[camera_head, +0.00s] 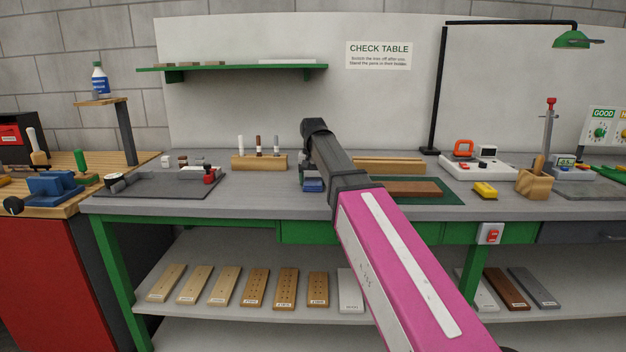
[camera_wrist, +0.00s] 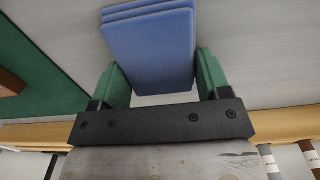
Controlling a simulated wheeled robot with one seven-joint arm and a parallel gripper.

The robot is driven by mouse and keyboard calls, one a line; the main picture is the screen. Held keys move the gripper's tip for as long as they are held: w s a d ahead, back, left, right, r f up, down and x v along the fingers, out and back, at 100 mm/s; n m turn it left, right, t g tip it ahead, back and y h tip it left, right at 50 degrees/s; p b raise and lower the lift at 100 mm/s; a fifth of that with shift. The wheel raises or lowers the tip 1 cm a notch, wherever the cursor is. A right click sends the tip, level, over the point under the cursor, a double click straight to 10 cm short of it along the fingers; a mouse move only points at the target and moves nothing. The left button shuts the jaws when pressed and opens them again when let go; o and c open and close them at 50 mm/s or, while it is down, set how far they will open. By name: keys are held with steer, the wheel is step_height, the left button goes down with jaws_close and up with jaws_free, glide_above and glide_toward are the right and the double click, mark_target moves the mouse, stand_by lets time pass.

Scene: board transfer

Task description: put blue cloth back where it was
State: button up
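The blue cloth (camera_wrist: 152,48) is a folded, layered block in the wrist view. In the head view the blue cloth (camera_head: 312,184) shows low under my gripper (camera_head: 313,168), over the grey bench (camera_head: 260,200) and left of the green mat (camera_head: 452,194). The arm hides part of this area. I cannot tell whether the cloth touches the bench.
A wooden holder with pens (camera_head: 259,162) stands left of my gripper. A wooden rail (camera_head: 390,164) is behind the mat, and a brown board (camera_head: 412,188) lies on it. A dark tray (camera_head: 150,187) is further left. A yellow block (camera_head: 485,190) is at right.

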mark_target(313, 180)
steer(key=o, duration=0.4)
steer(key=shift+c, duration=0.2)
steer(key=shift+r, duration=0.15)
step_height(313, 180, up, 12)
steer(key=shift+s, duration=0.1)
stand_by(0.4)
